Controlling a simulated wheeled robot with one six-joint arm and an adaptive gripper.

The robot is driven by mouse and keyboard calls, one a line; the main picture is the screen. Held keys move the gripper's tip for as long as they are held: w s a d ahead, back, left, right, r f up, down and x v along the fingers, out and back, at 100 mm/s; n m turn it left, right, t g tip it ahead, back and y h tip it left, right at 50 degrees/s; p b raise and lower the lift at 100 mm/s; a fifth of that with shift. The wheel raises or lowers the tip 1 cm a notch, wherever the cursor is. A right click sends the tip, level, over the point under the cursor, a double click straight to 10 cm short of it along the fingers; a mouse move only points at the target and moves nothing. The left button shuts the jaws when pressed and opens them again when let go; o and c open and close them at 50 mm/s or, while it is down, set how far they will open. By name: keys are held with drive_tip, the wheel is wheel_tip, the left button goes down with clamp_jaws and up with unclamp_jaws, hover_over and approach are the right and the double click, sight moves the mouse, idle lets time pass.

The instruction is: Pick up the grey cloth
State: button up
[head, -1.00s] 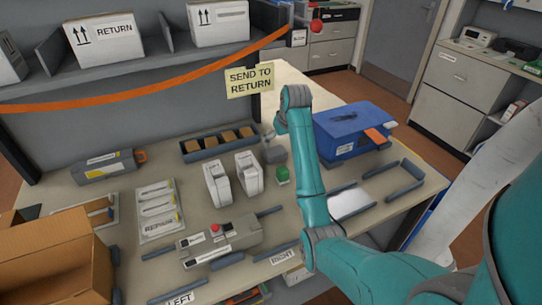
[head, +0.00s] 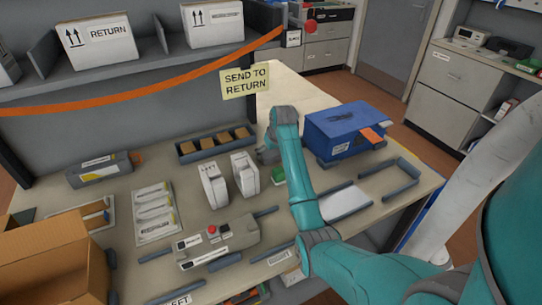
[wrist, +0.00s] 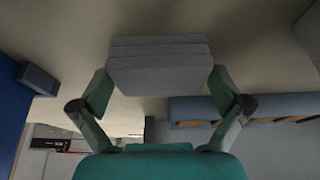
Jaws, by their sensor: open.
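The grey cloth (wrist: 160,66) shows in the wrist view as a folded, layered pad on the table. My gripper (wrist: 160,90) is open, with one finger on each side of the cloth's near end. The fingers look close to its sides; I cannot tell whether they touch it. In the head view my gripper (head: 266,152) is low over the table, right of two white upright cartridges, and it and my arm hide most or all of the cloth.
The white cartridges (head: 244,175) stand close on the left. A tray of brown blocks (head: 215,145) lies behind. A blue bin (head: 345,130) stands to the right. A grey device (head: 217,240) lies nearer the front edge.

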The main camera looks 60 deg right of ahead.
sight(271, 152)
drive_tip(key=c, duration=0.7)
wheel_tip(271, 152, up, 10)
drive_tip(key=shift+r, duration=0.1)
drive_tip(key=o, duration=0.3)
drive_tip(key=c, duration=0.4)
drive_tip(key=shift+o, duration=0.2)
